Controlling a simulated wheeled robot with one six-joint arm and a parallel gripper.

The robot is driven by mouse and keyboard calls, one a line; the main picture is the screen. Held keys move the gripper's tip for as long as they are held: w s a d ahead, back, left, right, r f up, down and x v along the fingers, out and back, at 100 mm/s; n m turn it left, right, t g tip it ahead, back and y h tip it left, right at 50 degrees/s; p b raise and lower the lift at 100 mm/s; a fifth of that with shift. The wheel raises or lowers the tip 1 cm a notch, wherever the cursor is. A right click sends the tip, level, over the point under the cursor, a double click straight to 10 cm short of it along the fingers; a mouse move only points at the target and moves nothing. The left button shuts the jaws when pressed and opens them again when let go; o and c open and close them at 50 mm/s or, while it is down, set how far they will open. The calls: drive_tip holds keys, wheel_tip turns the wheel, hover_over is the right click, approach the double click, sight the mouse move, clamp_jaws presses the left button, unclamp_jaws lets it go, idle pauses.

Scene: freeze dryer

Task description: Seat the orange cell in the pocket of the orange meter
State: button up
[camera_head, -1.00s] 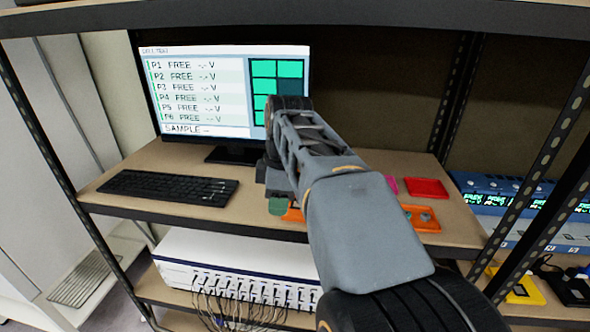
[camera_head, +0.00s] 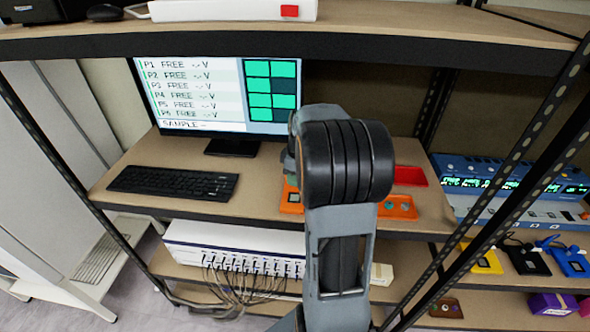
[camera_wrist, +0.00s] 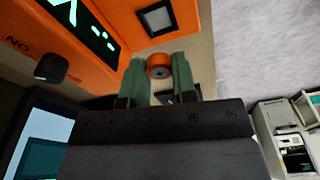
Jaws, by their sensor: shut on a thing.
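My gripper (camera_wrist: 160,75) has two green fingers, shut on the orange cell (camera_wrist: 159,67), a small round piece with a dark centre, in the wrist view. The orange meter (camera_wrist: 122,20) fills the upper left of that view, with a lit display. Its pocket (camera_wrist: 158,18), a pale square with a dark frame, lies just beyond the held cell. The cell looks apart from the pocket; the height between them is unclear. In the head view, part of the orange meter (camera_head: 290,205) shows at the shelf front, left of my arm. My arm hides the cell there.
An orange tray (camera_head: 410,212) with round pieces and a red tray (camera_head: 409,176) lie right of my arm. A monitor (camera_head: 222,95) and keyboard (camera_head: 172,183) stand left on the same shelf. Dark shelf uprights stand at right; another shelf board runs above.

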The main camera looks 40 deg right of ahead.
sight(294, 198)
drive_tip(key=shift+f+b, duration=2)
drive_tip(key=shift+f, duration=0.95)
drive_tip(key=shift+f+b, duration=0.45)
drive_tip(key=shift+b, duration=0.2)
idle(0.3)
